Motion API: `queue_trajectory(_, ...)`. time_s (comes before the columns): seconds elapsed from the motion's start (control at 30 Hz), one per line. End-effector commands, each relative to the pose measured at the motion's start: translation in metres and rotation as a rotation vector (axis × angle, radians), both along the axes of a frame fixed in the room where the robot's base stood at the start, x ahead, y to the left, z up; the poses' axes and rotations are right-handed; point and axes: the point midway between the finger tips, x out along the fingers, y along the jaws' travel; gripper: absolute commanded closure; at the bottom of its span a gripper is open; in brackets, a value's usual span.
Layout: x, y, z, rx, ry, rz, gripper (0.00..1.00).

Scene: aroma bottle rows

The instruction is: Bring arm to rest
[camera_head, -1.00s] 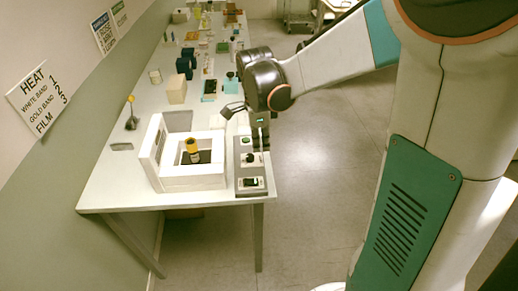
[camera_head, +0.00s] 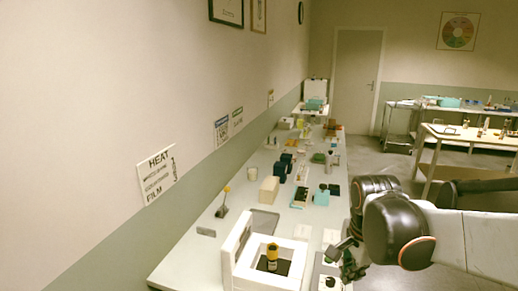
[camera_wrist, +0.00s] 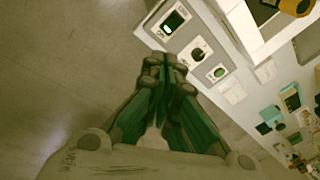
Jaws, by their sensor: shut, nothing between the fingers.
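My gripper (camera_head: 345,258) is at the lower right of the head view, by the near right edge of the long white table (camera_head: 183,262). In the wrist view, the fingers of my gripper (camera_wrist: 166,66) are together and nothing shows between them. My gripper appears apart from the panel and the table.
Several blocks, bottles and a beige block (camera_head: 269,190) stand farther back. Bare floor (camera_wrist: 70,60) lies beside the table.

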Motion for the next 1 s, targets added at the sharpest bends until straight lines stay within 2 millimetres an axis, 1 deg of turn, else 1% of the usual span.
queue_trajectory(0.03, -0.011, 0.002, 0.004, -0.013, -0.025, 0.081, 1.0)
queue_trajectory(0.2, -0.038, 0.009, 0.017, -0.08, -0.118, 0.384, 1.0)
queue_trajectory(0.3, -0.054, 0.013, 0.021, -0.134, -0.171, 0.558, 1.0)
queue_trajectory(0.4, -0.07, 0.016, 0.023, -0.198, -0.222, 0.728, 1.0)
queue_trajectory(0.6, -0.097, 0.021, 0.021, -0.347, -0.306, 1.034, 1.0)
queue_trajectory(0.7, -0.105, 0.023, 0.02, -0.41, -0.332, 1.143, 1.0)
queue_trajectory(0.8, -0.11, 0.024, 0.019, -0.455, -0.348, 1.212, 1.0)
queue_trajectory(1.0, -0.113, 0.025, 0.019, -0.482, -0.356, 1.255, 1.0)
